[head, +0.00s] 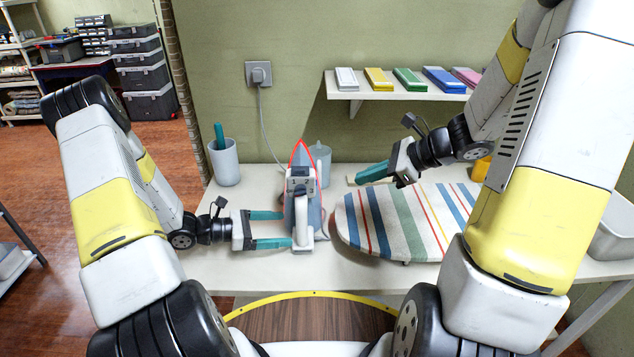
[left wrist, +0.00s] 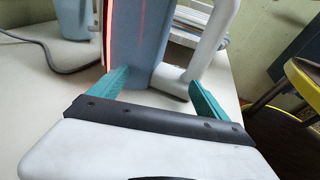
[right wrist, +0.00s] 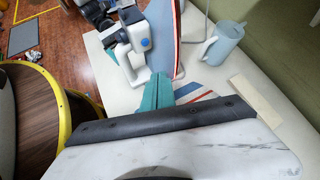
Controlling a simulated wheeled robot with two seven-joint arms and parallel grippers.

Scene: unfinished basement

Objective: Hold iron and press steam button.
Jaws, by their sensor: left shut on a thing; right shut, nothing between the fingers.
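The iron (head: 303,205) stands upright on its heel on the white table, its grey-blue soleplate edged in red. My left gripper (head: 287,229) comes in from the left and is shut on the iron; in the left wrist view, its teal fingers (left wrist: 158,80) lie on either side of the body, with the white handle (left wrist: 210,40) to the right. My right gripper (head: 361,178) is shut and empty, to the right of the iron and apart from it. In the right wrist view, the iron (right wrist: 163,25) stands beyond its closed fingers (right wrist: 157,85), with a round blue button (right wrist: 145,44) on its white part.
A striped ironing board (head: 408,222) lies right of the iron. A jug (head: 320,158) stands behind it, a cup (head: 224,165) at the back left. A shelf (head: 390,95) with coloured boxes hangs above.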

